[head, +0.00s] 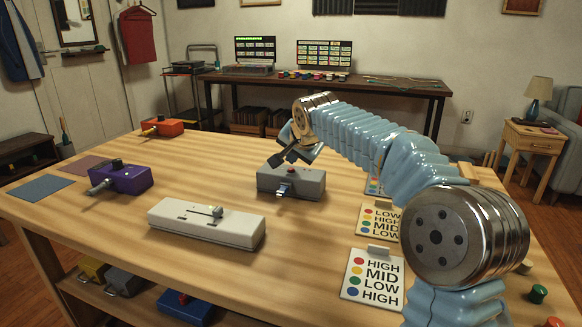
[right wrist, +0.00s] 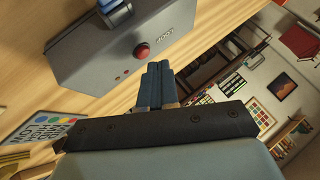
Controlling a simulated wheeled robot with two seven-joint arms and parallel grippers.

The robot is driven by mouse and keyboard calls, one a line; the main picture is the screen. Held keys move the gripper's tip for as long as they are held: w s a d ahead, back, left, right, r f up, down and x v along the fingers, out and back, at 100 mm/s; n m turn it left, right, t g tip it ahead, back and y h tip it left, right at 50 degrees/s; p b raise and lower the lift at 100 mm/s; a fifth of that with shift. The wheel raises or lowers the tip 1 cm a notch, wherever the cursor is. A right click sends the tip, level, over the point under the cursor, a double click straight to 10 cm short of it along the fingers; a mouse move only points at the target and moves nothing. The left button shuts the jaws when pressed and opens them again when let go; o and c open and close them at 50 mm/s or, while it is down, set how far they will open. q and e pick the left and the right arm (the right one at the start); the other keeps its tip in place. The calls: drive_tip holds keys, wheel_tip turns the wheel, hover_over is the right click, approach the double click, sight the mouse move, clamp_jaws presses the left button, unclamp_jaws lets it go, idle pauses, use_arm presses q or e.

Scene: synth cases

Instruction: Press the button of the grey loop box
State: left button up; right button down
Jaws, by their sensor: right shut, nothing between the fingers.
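The grey loop box (head: 305,185) stands on the wooden table, near the middle of the head view. Its red button (head: 291,171) is on top, and a blue-and-metal part sticks out of its front. My right gripper (head: 274,161) is shut and empty, just above the box's back left side. In the right wrist view the grey box (right wrist: 100,50) fills the upper left, with the red button (right wrist: 141,51) a little beyond the closed fingertips (right wrist: 158,66). The fingers look apart from the button. My left gripper does not show.
A long white box (head: 207,222) with a slider lies front left of the grey box. A purple box (head: 121,179) and an orange box (head: 162,127) stand further left. Colour-word cards (head: 371,277) lie on the right. Bare table surrounds the grey box.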

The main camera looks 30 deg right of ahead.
drive_tip(key=shift+r, duration=0.1)
wheel_tip(320, 180, up, 6)
drive_tip(key=p, duration=0.5)
